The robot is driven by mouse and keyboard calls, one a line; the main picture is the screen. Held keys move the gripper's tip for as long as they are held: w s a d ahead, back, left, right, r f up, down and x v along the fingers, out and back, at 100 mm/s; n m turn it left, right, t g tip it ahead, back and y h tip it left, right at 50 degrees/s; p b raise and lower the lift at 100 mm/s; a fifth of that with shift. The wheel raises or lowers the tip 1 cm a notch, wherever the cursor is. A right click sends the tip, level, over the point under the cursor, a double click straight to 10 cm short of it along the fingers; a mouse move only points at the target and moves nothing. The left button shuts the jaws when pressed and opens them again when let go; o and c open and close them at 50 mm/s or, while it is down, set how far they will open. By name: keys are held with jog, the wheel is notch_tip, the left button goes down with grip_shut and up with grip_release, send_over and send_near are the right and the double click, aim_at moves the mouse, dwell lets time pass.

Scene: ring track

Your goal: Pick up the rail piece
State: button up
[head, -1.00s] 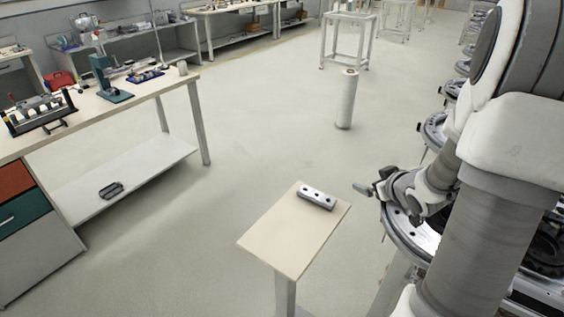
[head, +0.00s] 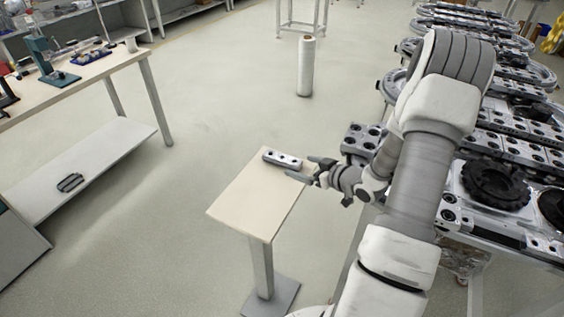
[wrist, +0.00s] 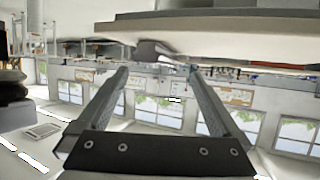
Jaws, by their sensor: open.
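The rail piece (head: 282,159) is a short silver bar with dark holes in its top. It lies flat near the far edge of a small beige-topped stand (head: 250,205). My gripper (head: 313,168) is at the right of the rail piece, close to its right end, about level with the stand's top. In the wrist view my gripper (wrist: 158,72) has its two fingers wide apart with nothing between them. That view looks upside down; a grey shape beyond the fingertips, against the pale slab, appears to be the rail piece (wrist: 152,48) seen end-on.
A ring track (head: 490,150) with metal carriages and dark wheels runs along the right, beside my arm. A workbench (head: 85,75) with tools stands at the left. A white cylinder (head: 306,65) stands on the floor behind the stand. The floor between is clear.

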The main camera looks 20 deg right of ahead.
aim_at(284, 159)
jog(key=x, duration=0.2)
jog(key=shift+w+a+f, duration=0.15)
jog(key=shift+w, duration=0.2)
jog(key=shift+r+x, duration=0.25)
jog(key=shift+x, duration=1.05)
jog(key=shift+r+x, duration=0.2)
jog(key=shift+x, duration=1.15)
jog(key=shift+f, duration=0.1)
grip_shut()
jog(key=shift+w, duration=0.1)
